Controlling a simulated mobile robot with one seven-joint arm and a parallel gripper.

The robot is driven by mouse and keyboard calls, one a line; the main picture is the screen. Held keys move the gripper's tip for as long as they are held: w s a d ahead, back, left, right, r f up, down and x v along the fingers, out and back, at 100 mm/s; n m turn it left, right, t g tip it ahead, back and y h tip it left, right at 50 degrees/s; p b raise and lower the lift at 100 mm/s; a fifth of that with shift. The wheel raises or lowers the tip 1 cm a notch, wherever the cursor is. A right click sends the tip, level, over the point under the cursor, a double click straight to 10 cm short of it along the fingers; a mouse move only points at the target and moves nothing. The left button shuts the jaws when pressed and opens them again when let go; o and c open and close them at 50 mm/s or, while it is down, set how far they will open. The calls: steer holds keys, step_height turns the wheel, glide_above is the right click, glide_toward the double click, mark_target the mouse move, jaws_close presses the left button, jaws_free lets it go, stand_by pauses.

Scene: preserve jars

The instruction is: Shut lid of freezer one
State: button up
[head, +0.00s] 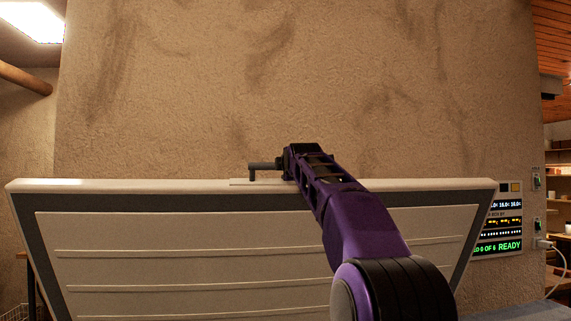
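The freezer lid (150,235) stands raised in front of the wall, with its ribbed inner side and dark seal facing me. Its top edge spans most of the head view. My arm reaches up in front of the lid, and my gripper (256,171) is at the lid's top edge, pointing left. The freezer body is below the picture.
A rough plaster wall (270,80) rises close behind the lid. A display panel (500,225) reading READY is on the wall at right, beside switches and a plugged-in white cable (556,255). Shelves (557,190) stand at the far right. A wire basket (14,312) shows at lower left.

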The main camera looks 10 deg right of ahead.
jaws_close()
stand_by(0.3)
stand_by(1.2)
